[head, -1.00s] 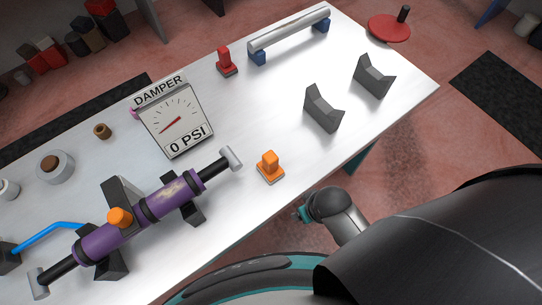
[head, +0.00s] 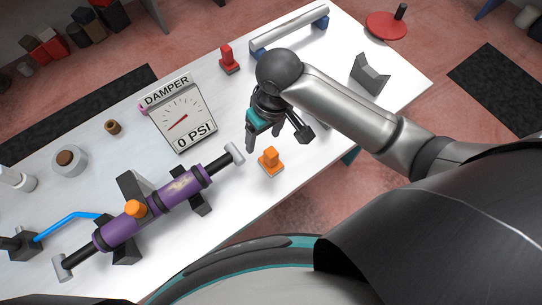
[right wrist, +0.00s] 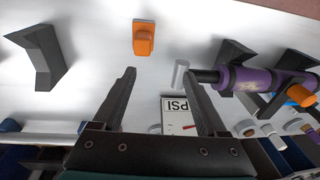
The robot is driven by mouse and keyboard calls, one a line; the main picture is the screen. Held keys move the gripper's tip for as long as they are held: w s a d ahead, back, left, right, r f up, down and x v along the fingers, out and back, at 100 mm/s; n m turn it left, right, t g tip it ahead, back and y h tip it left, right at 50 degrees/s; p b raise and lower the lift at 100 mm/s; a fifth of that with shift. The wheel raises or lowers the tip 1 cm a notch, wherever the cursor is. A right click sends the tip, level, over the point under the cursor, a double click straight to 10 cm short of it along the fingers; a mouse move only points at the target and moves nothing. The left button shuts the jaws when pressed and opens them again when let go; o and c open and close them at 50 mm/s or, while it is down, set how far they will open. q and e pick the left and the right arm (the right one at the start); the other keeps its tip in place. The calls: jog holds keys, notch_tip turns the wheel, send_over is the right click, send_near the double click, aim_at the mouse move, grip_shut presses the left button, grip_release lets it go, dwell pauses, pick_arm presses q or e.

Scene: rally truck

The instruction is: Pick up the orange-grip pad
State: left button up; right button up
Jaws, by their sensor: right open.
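The orange-grip pad (head: 270,161) sits on the white table near its front edge, an orange block on a small flat base. It also shows in the right wrist view (right wrist: 144,40), upper middle, beyond the fingertips. My right gripper (head: 276,140) is open and empty, above the table just behind the pad, apart from it. Its two fingers (right wrist: 165,80) show spread in the right wrist view with nothing between them. My left gripper is not in view.
A purple damper (head: 150,208) lies on dark cradles left of the pad. The gauge sign (head: 181,116) reads 0 PSI. A red-grip pad (head: 229,58) and a silver bar (head: 290,28) stand farther back. A grey V-block (head: 370,74) is at right; another is mostly hidden behind my arm.

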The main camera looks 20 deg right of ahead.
notch_tip(320, 180, up, 2)
jog(key=d+r+h, duration=0.1)
jog(key=d, duration=0.2)
jog(key=b, duration=0.1)
send_near(271, 152)
jog(key=shift+g, duration=0.4)
jog(key=f, duration=0.5)
jog(key=shift+w+d+f, duration=0.15)
jog(key=shift+w+f, duration=0.1)
jog(key=shift+f, duration=0.15)
jog(key=shift+a+f+b, duration=0.15)
jog(key=shift+f+b, duration=0.1)
jog(key=shift+f, duration=1.1)
jog(key=shift+a+f+b, duration=0.15)
jog(key=shift+f+b, duration=0.1)
jog(key=shift+f, duration=1.1)
jog(key=shift+w, duration=0.1)
grip_shut()
